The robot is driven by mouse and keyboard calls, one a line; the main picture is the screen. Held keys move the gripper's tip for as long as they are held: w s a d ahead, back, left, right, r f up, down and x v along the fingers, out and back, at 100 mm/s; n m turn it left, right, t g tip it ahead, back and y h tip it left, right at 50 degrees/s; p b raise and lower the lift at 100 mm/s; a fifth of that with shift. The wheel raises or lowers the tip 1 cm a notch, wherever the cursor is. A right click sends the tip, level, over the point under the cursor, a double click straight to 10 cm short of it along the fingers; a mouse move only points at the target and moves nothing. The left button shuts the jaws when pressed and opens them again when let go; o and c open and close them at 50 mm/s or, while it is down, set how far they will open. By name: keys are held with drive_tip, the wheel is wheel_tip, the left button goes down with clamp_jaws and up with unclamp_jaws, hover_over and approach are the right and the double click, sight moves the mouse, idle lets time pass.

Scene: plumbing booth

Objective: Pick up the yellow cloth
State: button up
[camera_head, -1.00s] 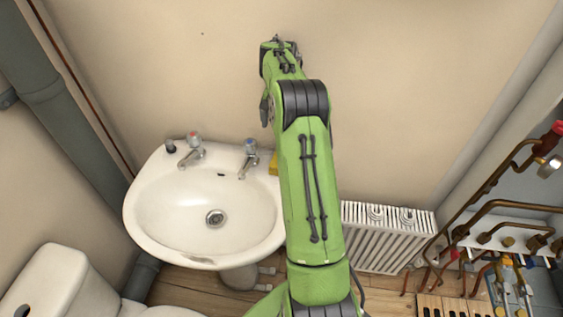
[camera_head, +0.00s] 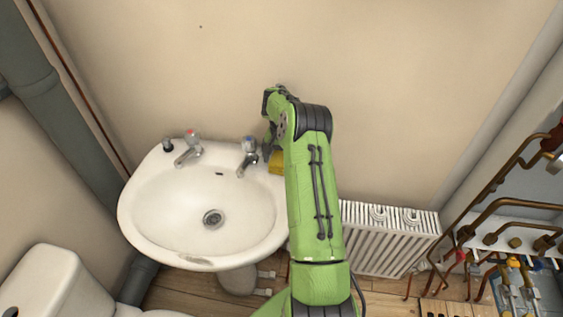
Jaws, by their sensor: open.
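The yellow cloth (camera_head: 276,162) lies at the back right corner of the white sink (camera_head: 150,207), right of the blue-topped tap. Only a small yellow part of it shows; my green arm hides the rest. My gripper (camera_head: 266,152) points down beside the blue-topped tap, at or just above the cloth. Its dark fingers are partly hidden by my arm, and I cannot tell whether they touch the cloth. The gripper is open.
The blue-topped tap (camera_head: 248,155) stands close to the left of my gripper. A red-topped tap (camera_head: 189,148) is farther left. The wall (camera_head: 400,90) is close behind. A white radiator (camera_head: 385,238) and copper pipes (camera_head: 500,205) are at right.

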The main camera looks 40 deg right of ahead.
drive_tip(key=shift+r, duration=0.15)
drive_tip(key=shift+c, duration=0.6)
drive_tip(key=c, duration=0.9)
wheel_tip(320, 180, up, 10)
drive_tip(key=shift+p, duration=1.1)
drive_tip(key=shift+c, duration=0.2)
